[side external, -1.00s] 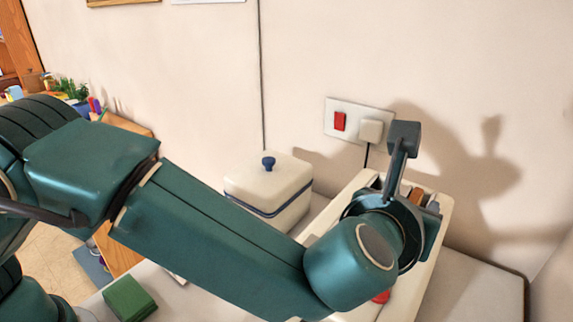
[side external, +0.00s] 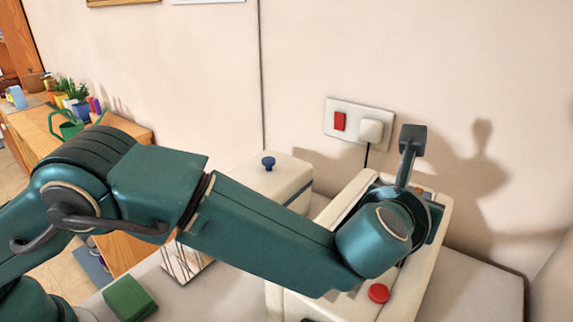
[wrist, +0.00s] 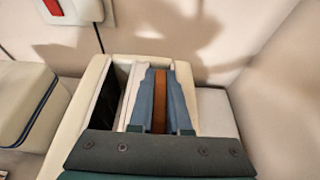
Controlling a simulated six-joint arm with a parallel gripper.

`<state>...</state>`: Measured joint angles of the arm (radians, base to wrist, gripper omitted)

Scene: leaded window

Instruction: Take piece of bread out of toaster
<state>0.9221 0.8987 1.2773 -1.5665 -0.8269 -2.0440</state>
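The cream toaster (side external: 405,287) stands by the wall, with a red knob (side external: 378,293) on its front end. It also shows in the wrist view (wrist: 88,90), with one dark slot (wrist: 106,102) at the left. The brown piece of bread (wrist: 160,103) stands upright at the other slot, between the two blue-grey fingers of my gripper (wrist: 161,75). The fingers lie close along both sides of the bread; whether they press on it is unclear. In the side view my wrist hides most of the bread and fingers.
A cream box (side external: 285,182) with a blue knob stands left of the toaster. A wall socket (side external: 358,122) with a plug and cord is behind it. A green block (side external: 129,298) lies at the front left. The counter right of the toaster (side external: 478,285) is clear.

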